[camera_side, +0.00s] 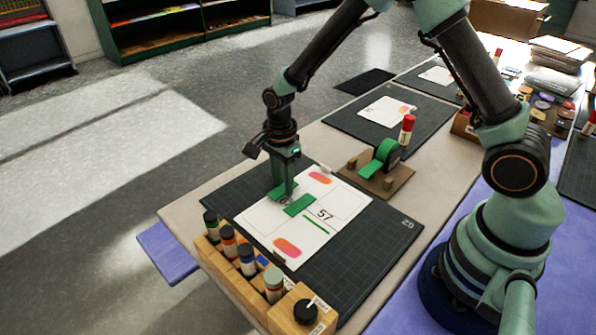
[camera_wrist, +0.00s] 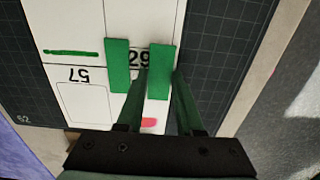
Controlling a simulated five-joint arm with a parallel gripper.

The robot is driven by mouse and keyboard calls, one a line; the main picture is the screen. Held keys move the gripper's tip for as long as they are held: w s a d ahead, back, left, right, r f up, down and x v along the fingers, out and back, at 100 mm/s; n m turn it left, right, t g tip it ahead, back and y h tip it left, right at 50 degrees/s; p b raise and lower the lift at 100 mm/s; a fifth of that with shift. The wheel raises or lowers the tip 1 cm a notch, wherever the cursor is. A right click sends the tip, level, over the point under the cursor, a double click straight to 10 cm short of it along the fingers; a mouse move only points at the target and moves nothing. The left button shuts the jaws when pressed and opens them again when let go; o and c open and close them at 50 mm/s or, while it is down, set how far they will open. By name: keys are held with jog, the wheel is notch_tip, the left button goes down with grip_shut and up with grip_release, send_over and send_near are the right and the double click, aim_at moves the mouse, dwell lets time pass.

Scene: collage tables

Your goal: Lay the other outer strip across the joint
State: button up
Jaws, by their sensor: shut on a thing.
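A white sheet (camera_side: 265,222) with printed boxes lies on a dark cutting mat (camera_side: 352,270). One green strip (camera_side: 299,205) lies flat on the sheet beside a partly covered number; it also shows in the wrist view (camera_wrist: 117,66). A second green strip (camera_wrist: 161,70) is between the fingertips of my gripper (camera_wrist: 160,82), to the right of the first strip and roughly parallel to it. In the side view my gripper (camera_side: 283,182) is low over the sheet, shut on this strip. Whether the strip touches the paper is unclear. A thin green line (camera_side: 316,224) shows near the "57".
A wooden rack of capped bottles (camera_side: 247,262) stands along the mat's front left edge. Another mat with a sheet (camera_side: 386,111) lies farther back.

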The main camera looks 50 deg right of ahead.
jog(key=shift+f, duration=0.25)
dwell(0.5)
jog(key=o, duration=1)
jog(key=shift+r, duration=0.1)
jog(key=shift+r, duration=3.45)
jog(key=s+d+r+n+t, duration=0.2)
jog(key=s+r+n, duration=0.5)
jog(key=r+n, duration=0.1)
jog(key=s+d+r+n+t, duration=0.3)
jog(key=s+r+n, duration=0.3)
jog(key=r+n, duration=0.2)
jog(key=shift+s+d+r+n+t, duration=0.3)
jog(key=shift+s+d+r+n, duration=0.1)
jog(key=shift+n, duration=0.6)
